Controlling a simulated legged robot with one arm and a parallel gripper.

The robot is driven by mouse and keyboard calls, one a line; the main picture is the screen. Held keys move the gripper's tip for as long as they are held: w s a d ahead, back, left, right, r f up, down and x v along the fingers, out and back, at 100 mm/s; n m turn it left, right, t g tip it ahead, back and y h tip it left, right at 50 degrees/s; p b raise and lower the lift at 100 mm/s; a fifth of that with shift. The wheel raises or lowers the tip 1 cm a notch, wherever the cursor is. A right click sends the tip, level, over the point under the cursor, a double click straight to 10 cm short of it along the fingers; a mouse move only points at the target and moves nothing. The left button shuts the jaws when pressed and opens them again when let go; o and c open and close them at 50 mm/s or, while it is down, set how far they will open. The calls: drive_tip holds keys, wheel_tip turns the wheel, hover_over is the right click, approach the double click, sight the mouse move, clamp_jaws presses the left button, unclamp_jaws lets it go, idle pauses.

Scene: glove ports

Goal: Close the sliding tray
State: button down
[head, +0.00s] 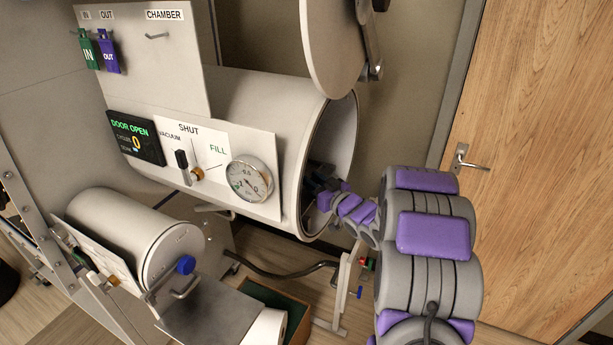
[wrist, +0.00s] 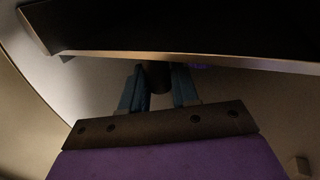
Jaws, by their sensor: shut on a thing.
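My gripper (head: 316,180) reaches into the open mouth of the large pale cylindrical chamber (head: 262,105). In the wrist view my gripper's two blue-grey fingers (wrist: 158,88) are shut on a dark round knob (wrist: 158,76). The sliding tray (wrist: 190,38) appears as a dark slab with a thin pale front edge, just above and beyond the fingers. The knob sits below that edge; its join to the tray is in shadow. In the head view the tray is mostly hidden by the chamber wall and my gripper.
The round chamber door (head: 335,45) hangs open above the mouth. A display (head: 135,137) reads DOOR OPEN. A gauge (head: 249,180) is on the front panel. A smaller cylinder (head: 140,235) stands lower left. A wooden door (head: 540,150) is at right.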

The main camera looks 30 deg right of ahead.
drive_tip(key=c, duration=1)
unclamp_jaws()
drive_tip(key=shift+w, duration=0.15)
drive_tip(key=shift+d, duration=0.1)
drive_tip(key=s+d+p, duration=0.1)
drive_tip(key=s, duration=0.4)
drive_tip(key=s+d, duration=0.1)
drive_tip(key=s, duration=0.5)
drive_tip(key=s+d+p, duration=0.1)
drive_tip(key=s, duration=0.5)
drive_tip(key=shift+d+p, duration=0.2)
drive_tip(key=shift+p, duration=0.15)
